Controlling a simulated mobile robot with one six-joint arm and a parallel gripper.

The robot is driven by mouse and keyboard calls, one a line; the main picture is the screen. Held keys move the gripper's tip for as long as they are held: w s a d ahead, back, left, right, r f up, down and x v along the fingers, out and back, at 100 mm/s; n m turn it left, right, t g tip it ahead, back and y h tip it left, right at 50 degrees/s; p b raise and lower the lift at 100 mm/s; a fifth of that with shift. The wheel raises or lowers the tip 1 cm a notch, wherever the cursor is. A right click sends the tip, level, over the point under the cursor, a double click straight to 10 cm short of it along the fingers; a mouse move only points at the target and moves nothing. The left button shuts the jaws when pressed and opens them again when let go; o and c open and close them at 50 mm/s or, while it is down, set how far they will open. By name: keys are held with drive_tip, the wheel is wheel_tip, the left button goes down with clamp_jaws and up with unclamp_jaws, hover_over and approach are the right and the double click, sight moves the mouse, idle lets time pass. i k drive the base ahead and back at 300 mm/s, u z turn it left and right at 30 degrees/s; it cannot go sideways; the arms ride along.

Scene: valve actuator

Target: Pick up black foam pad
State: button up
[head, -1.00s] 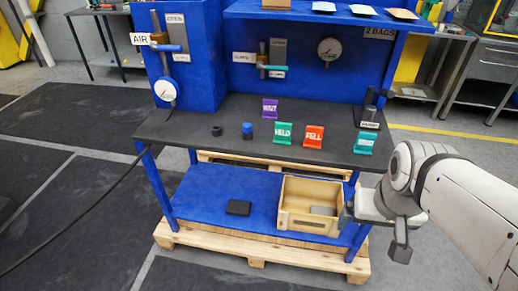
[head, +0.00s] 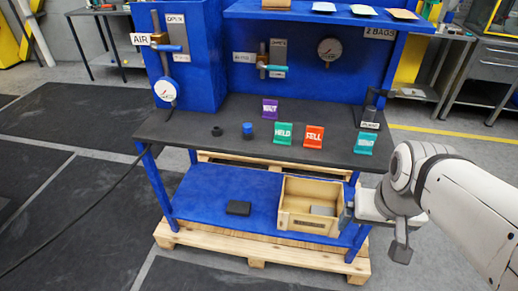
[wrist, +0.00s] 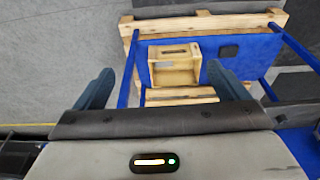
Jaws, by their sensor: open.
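The black foam pad (head: 238,208) lies flat on the blue lower shelf (head: 200,205), left of the wooden crate, in the head view. It also shows in the wrist view (wrist: 229,52) as a small dark rectangle near the top, right of the crate. My gripper (head: 373,229) is at the right end of the bench in the head view, right of the crate and well apart from the pad. In the wrist view its two fingers (wrist: 163,92) are spread wide with nothing between them.
The wooden crate (head: 284,213) holds a grey block (head: 322,211). The black tabletop (head: 205,148) and its blue legs stand above the shelf. Coloured signs, a black ring (head: 217,131) and a blue-topped piece (head: 247,130) stand on top. The pallet (head: 215,240) edges the shelf's front.

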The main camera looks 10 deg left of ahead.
sight(235, 208)
drive_tip(key=z, duration=2.3)
drive_tip(key=k, duration=1.85)
drive_tip(key=u, duration=1.65)
drive_tip(key=i, duration=0.5)
drive_tip(key=u, duration=0.1)
